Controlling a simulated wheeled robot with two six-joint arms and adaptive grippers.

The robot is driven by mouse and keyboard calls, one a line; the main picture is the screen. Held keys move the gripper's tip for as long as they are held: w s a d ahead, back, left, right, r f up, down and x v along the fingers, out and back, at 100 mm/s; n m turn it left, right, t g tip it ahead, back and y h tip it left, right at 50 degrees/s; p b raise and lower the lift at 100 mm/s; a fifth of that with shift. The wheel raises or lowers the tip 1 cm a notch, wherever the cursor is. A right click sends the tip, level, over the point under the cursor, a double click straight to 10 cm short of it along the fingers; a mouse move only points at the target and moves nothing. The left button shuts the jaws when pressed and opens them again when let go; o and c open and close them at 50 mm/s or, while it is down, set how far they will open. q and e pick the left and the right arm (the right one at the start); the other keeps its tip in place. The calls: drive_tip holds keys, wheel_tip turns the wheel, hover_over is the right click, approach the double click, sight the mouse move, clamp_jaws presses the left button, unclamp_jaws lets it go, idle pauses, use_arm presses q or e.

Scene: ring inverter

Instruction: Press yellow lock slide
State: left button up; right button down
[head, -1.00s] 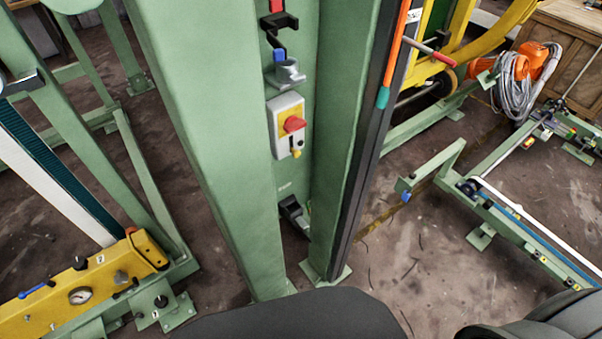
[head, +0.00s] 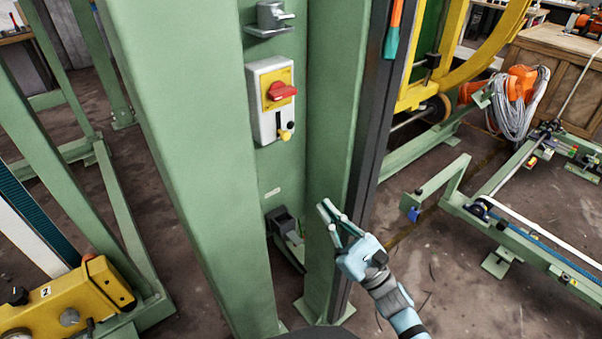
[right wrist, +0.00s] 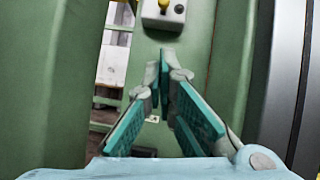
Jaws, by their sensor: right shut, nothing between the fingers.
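The yellow lock slide (head: 285,135) sits at the bottom of a light grey switch box (head: 262,128) on the green column, below a red rotary handle (head: 282,91) on a yellow plate. In the right wrist view the yellow slide (right wrist: 165,4) shows at the top edge, cut off by the frame. My right gripper (head: 326,208) is below and to the right of the box, apart from it, in front of the green post. Its teal-padded fingers (right wrist: 164,75) meet at the tips, with nothing between them. My left gripper is not in view.
A grey bracket (head: 268,17) is above the box and a dark fitting (head: 281,222) low on the column. Green posts flank the box on both sides. A yellow control unit (head: 65,300) stands at lower left.

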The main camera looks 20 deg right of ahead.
sight(283, 134)
drive_tip(key=p+x, duration=0.1)
drive_tip(key=x, duration=0.3)
drive_tip(key=s+r+p+x, duration=0.1)
drive_tip(key=x, duration=0.3)
drive_tip(key=r+p+x, duration=0.1)
drive_tip(key=x, duration=0.3)
drive_tip(key=shift+r, duration=0.25)
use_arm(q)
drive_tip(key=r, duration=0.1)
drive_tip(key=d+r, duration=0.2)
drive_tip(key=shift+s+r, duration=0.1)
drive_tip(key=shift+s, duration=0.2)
